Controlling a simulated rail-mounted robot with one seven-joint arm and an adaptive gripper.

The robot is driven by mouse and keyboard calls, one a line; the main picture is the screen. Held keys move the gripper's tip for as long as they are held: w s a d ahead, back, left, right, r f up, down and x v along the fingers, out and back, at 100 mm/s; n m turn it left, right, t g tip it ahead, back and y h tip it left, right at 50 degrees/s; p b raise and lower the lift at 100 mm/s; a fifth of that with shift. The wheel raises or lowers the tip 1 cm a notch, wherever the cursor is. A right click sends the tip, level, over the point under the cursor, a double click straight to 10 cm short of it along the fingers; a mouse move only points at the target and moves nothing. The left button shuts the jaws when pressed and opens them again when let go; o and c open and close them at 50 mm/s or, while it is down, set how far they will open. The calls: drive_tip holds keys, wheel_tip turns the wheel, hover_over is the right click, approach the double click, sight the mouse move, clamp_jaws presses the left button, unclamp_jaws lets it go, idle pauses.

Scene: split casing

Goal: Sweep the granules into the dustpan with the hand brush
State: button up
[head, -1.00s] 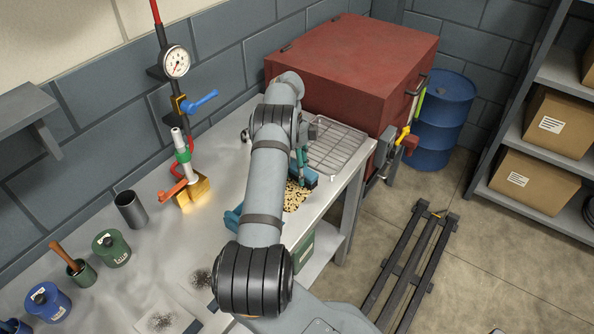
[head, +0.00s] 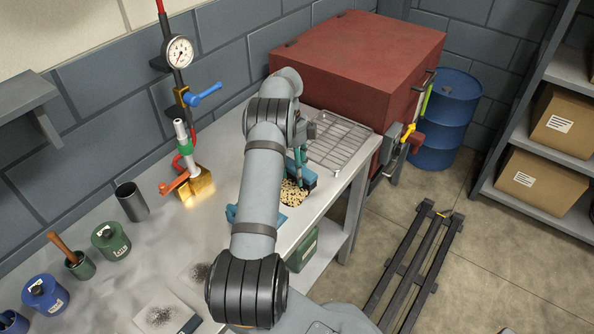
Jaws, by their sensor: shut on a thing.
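My gripper (head: 301,166) is over the right part of the metal bench, partly hidden by my own arm. It is shut on the hand brush, whose blue block (head: 309,179) shows just below it. The pale, yellowish granules (head: 293,194) lie in a patch on the bench, beside the brush on its near-left side. Blue parts of the dustpan (head: 231,213) show to the left of my forearm, with a little more blue on its right. Most of the dustpan is hidden, so I cannot tell whether granules are in it.
A wire rack (head: 340,144) lies behind the brush, before a red furnace (head: 355,55). A gauge stand with a brass block (head: 199,186) stands left of my arm, with a dark cup (head: 131,202) and green pots nearby. The bench's right edge is close to the granules.

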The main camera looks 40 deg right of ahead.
drive_tip(key=shift+s+a+f, duration=0.1)
drive_tip(key=shift+a+f, duration=0.1)
drive_tip(key=shift+a, duration=0.1)
drive_tip(key=shift+s+a+b, duration=0.15)
drive_tip(key=shift+a+b, duration=0.45)
drive_tip(key=shift+b, duration=0.15)
drive_tip(key=shift+a, duration=0.1)
drive_tip(key=shift+s+a+b, duration=0.1)
drive_tip(key=shift+a+b, duration=0.05)
drive_tip(key=shift+b, duration=0.2)
drive_tip(key=shift+s+a+r+b, duration=0.1)
drive_tip(key=shift+a+b, duration=0.25)
drive_tip(key=shift+a, duration=0.05)
drive_tip(key=shift+a, duration=0.1)
drive_tip(key=shift+s+a+b, duration=0.15)
drive_tip(key=shift+a+b, duration=0.35)
drive_tip(key=shift+b, duration=0.15)
drive_tip(key=shift+a+b, duration=0.15)
drive_tip(key=shift+b, duration=0.15)
drive_tip(key=shift+s+a+r+b, duration=0.1)
drive_tip(key=shift+s+a+b, duration=0.1)
drive_tip(key=shift+a+b, duration=0.25)
